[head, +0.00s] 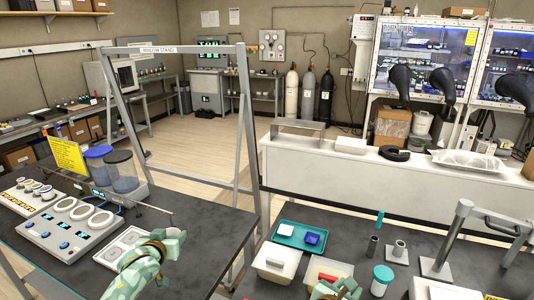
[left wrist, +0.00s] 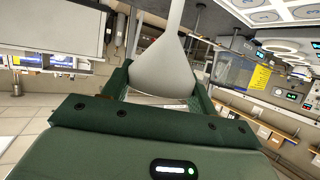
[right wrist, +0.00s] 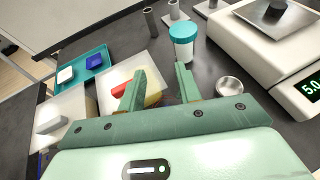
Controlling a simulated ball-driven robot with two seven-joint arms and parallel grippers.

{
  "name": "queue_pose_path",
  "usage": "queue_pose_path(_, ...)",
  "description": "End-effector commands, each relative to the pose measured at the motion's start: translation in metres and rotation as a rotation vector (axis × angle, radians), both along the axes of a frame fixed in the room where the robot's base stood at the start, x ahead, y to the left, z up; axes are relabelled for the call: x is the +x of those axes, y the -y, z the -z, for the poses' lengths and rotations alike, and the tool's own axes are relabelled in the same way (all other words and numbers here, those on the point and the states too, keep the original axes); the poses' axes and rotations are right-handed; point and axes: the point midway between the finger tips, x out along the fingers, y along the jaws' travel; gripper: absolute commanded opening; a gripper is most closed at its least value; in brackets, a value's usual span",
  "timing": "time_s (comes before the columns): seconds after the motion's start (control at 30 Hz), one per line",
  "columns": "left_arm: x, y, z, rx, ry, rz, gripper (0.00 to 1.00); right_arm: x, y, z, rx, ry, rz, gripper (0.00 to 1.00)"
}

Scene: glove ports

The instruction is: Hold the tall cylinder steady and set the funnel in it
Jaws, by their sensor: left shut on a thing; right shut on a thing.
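A pale grey funnel (left wrist: 163,68) is between the fingers of my left gripper (left wrist: 160,88), its wide cone near the palm and its narrow stem away from it. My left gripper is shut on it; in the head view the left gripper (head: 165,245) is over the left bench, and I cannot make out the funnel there. My right gripper (right wrist: 160,82) is shut with a gap between its fingers; what it holds I cannot make out. It also shows at the bottom edge of the head view (head: 336,290). I cannot clearly identify the tall cylinder.
A white bin (head: 325,265) with red and yellow things lies beside my right gripper. A teal-lidded jar (right wrist: 183,40), a small metal dish (right wrist: 229,87) and a scale (right wrist: 275,35) are close by. A teal tray (head: 300,236) is behind. A metal frame (head: 245,130) stands by the left bench.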

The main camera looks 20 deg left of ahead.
Motion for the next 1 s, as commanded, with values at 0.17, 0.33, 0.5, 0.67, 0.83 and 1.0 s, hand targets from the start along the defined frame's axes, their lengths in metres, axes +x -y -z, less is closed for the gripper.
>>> queue_pose_path(0.17, 0.000, 0.000, 0.000, 0.000, 0.001, 0.000, 0.34, 0.000, 0.000, 0.000, 0.000, 0.000, 0.000, 0.37)
queue_pose_path(0.33, 0.000, 0.000, 0.000, 0.000, 0.001, 0.000, 0.34, 0.000, 0.000, 0.000, 0.000, 0.000, 0.000, 0.59)
queue_pose_path(0.5, 0.000, 0.000, 0.000, 0.000, 0.001, 0.000, 0.34, 0.000, 0.000, 0.000, 0.000, 0.000, 0.000, 0.59)
queue_pose_path(0.67, 0.000, 0.000, 0.000, 0.000, 0.001, 0.000, 0.34, -0.010, -0.004, -0.002, 0.002, -0.004, -0.002, 0.59)
queue_pose_path(0.83, 0.000, 0.000, 0.000, 0.000, 0.001, 0.000, 0.34, -0.039, -0.014, -0.014, 0.005, -0.006, -0.004, 0.59)
queue_pose_path(1.0, 0.000, 0.000, 0.000, 0.000, 0.001, 0.000, 0.34, -0.074, -0.025, -0.030, 0.004, -0.004, -0.002, 0.59)
